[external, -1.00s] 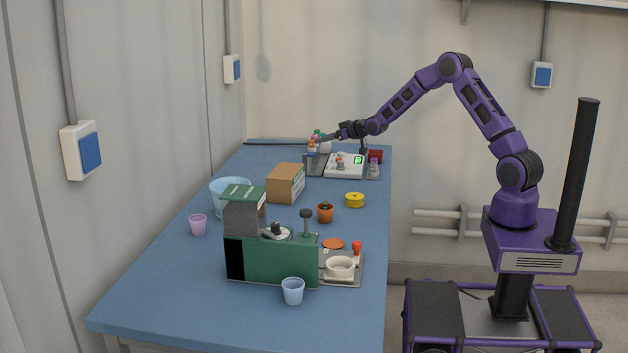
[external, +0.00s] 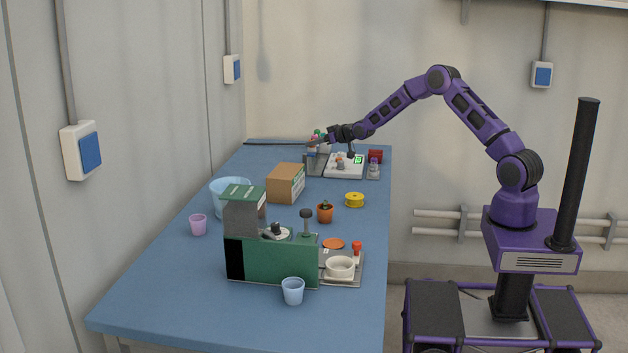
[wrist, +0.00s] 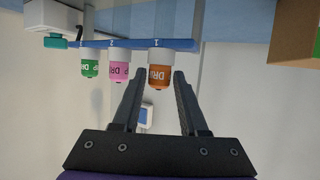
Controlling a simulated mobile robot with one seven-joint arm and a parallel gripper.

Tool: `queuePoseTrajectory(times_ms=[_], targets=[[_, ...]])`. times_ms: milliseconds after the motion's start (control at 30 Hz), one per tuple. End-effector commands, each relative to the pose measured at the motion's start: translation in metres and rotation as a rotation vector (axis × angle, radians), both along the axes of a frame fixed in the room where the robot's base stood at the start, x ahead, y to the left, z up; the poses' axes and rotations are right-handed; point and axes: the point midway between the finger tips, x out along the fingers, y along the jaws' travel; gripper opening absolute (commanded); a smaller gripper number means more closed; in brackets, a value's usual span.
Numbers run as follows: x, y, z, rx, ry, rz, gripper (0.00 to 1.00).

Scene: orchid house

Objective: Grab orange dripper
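The orange dripper (wrist: 159,77) has a white collar and lettering and sits at the end of a row in the wrist view. Pink (wrist: 119,70) and green (wrist: 89,66) drippers sit beside it. All three are at a blue rack bar (wrist: 125,43). My gripper (wrist: 160,74) is open, with the orange dripper showing between its two fingertips. Narrow gaps show on both sides; how deep the fingers reach around it is hard to tell. In the external view my gripper (external: 315,142) is at the rack at the table's far end and largely hides the orange dripper.
A cardboard box (external: 286,184), a yellow spool (external: 355,200), a small potted plant (external: 325,213) and a green machine (external: 275,260) stand nearer on the blue table (external: 180,285).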

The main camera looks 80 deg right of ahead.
Motion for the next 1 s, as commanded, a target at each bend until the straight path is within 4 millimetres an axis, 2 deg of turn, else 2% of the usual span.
queuePoseTrajectory(times_ms=[33, 200, 233, 533, 633, 1000], targets=[[0.000, 0.000, 0.000, 0.000, 0.000, 0.000, 0.32], [0.000, 0.000, 0.000, 0.000, 0.000, 0.000, 0.01], [0.000, 0.000, 0.000, 0.000, 0.000, 0.000, 0.00], [0.000, 0.000, 0.001, 0.000, -0.001, 0.000, 0.00], [0.000, 0.000, 0.009, -0.002, -0.001, -0.001, 0.00], [0.000, -0.001, 0.079, -0.003, -0.003, -0.001, 0.00]])
